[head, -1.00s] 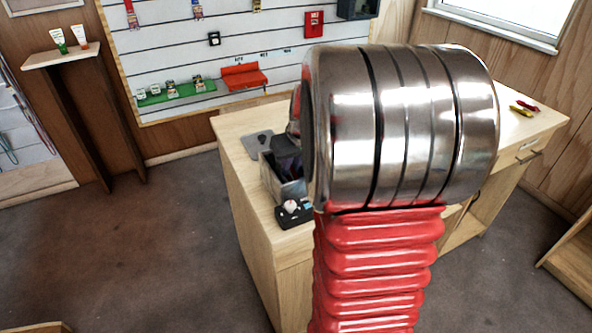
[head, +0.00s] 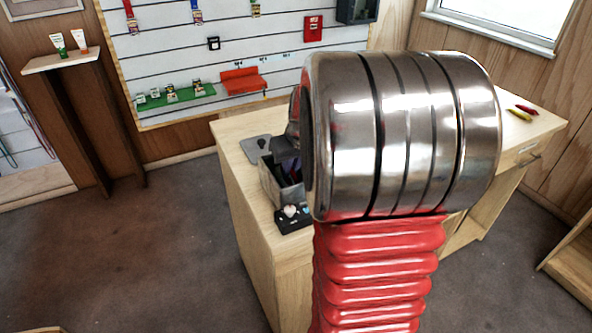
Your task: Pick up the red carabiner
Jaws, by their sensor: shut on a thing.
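My gripper (head: 284,148) shows only as a small dark part left of my large metal arm joint, over the open grey box (head: 287,192) on the desk. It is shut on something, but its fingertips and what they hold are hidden. I cannot make out a red carabiner in the box or in the gripper. A small red item (head: 527,109) lies beside a yellow one (head: 518,114) at the desk's far right; they are too small to identify surely.
The wooden desk (head: 240,190) is largely hidden behind my arm. A black tray with small items (head: 293,219) stands in front of the box, and a flat grey plate (head: 253,149) lies behind it. A slatted display wall (head: 240,50) is behind. Floor at left is clear.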

